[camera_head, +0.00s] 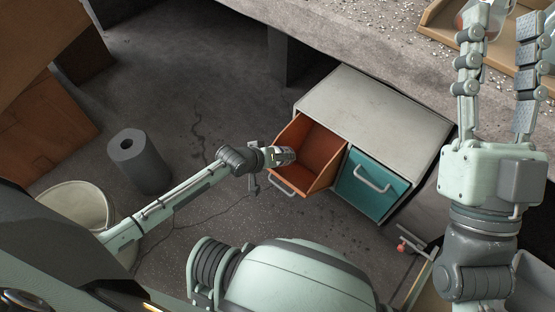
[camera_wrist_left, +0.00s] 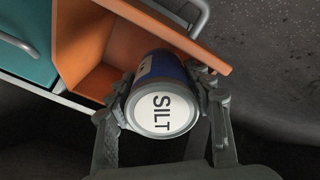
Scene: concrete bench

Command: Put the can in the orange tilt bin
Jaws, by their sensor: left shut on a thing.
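The can (camera_wrist_left: 163,108) has a white end marked SILT and a dark blue side. In the left wrist view it is between the fingers of my left gripper (camera_wrist_left: 160,105), which is shut on it. The orange tilt bin (camera_head: 313,152) is tipped open at the left of the low cabinet, and its inside looks empty. In the head view my left gripper (camera_head: 268,160) holds the can (camera_head: 284,156) at the bin's left side, over its opening edge. The orange bin also shows in the left wrist view (camera_wrist_left: 85,45). My right gripper (camera_head: 500,75) is open, raised over the bench.
A teal bin (camera_head: 371,185) is shut beside the orange one, in the grey cabinet (camera_head: 375,105). A dark cylinder (camera_head: 138,160) and a pale bucket (camera_head: 75,210) stand on the floor at left.

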